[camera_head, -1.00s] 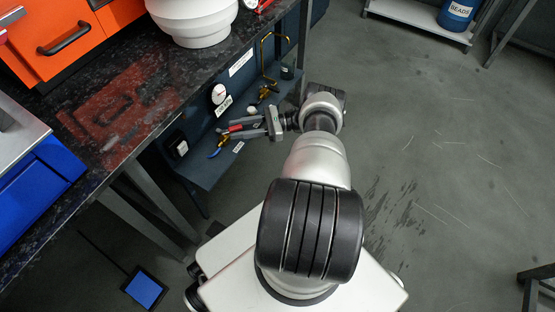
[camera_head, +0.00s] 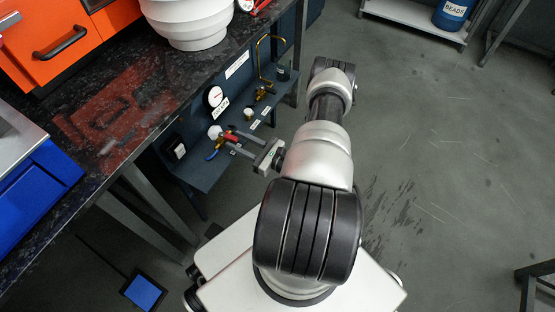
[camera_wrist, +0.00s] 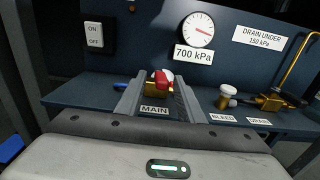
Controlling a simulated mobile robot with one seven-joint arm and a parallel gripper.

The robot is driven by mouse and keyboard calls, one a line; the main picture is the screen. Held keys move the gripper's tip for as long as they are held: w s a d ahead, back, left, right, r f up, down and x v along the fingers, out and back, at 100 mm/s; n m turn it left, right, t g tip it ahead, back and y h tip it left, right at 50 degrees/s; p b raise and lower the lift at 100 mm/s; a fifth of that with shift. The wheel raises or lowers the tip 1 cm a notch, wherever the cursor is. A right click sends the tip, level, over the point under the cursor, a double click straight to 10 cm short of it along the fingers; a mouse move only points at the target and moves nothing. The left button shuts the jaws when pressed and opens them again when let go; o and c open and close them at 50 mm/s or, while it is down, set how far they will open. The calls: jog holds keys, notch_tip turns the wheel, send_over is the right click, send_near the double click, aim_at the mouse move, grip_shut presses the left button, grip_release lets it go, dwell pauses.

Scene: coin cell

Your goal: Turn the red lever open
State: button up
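The red lever (camera_head: 230,136) sits on the MAIN valve on the dark blue panel shelf. In the wrist view the red lever (camera_wrist: 162,79) shows near the fingertips, with white and yellow parts beside it. My gripper (camera_head: 231,139) is open, pointing up and left in the head view, its fingertips close to the lever. In the wrist view my gripper (camera_wrist: 159,82) has one finger on each side of the lever. I cannot tell whether either finger touches it. A blue handle (camera_head: 212,154) lies just left of the lever.
A gauge (camera_wrist: 196,29) above a 700 kPa label stands behind. An ON/OFF switch (camera_wrist: 95,35) is at left. The black worktop (camera_head: 112,130) overhangs nearby.

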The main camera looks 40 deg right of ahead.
jog(key=p+v, duration=0.1)
jog(key=v, duration=1.4)
jog(key=shift+p, duration=0.35)
